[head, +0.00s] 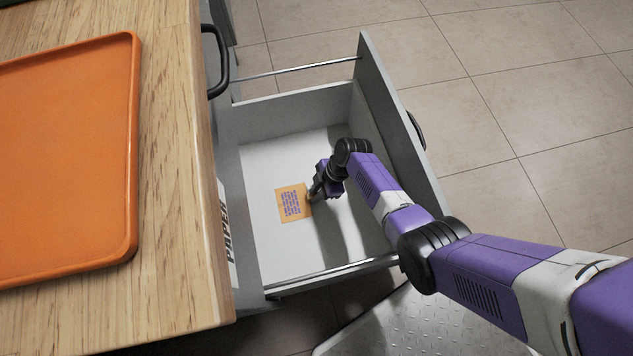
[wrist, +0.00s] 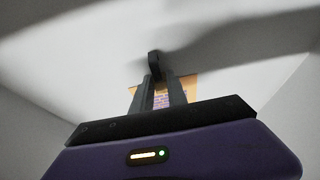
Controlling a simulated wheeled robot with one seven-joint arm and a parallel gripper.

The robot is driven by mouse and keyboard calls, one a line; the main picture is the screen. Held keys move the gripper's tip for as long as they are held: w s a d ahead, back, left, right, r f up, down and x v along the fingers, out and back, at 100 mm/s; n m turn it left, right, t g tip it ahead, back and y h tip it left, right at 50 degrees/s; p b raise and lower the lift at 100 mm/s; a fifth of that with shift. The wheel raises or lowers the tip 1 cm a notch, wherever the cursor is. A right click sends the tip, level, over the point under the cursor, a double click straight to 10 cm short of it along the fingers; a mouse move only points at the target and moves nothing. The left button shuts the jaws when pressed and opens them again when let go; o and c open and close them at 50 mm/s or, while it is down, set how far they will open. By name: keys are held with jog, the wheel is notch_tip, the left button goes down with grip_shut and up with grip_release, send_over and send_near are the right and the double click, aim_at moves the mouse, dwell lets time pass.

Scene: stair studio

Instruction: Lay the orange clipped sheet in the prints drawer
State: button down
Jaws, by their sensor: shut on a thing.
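The orange sheet (head: 293,205) with lines of purple print is inside the open drawer (head: 262,170), low over its pale floor. Whether it touches the floor I cannot tell. My gripper (head: 312,197) reaches down into the drawer and is shut at the sheet's right edge. In the wrist view my gripper (wrist: 157,85) points at the drawer floor, with part of the orange sheet (wrist: 188,88) showing behind the fingers. A dark piece at the fingertips looks like the clip (wrist: 154,62). The rest of the sheet is hidden by the fingers.
The wooden counter (head: 175,200) with an orange tray (head: 70,160) is at the left. The drawer has raised walls and metal side rails (head: 300,68). The drawer floor around the sheet is bare.

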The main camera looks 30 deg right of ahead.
jog(key=c, duration=1.2)
grip_release()
jog(key=shift+c, duration=0.2)
jog(key=shift+r, duration=0.1)
jog(key=shift+r+p, duration=3.65)
jog(key=shift+r, duration=0.3)
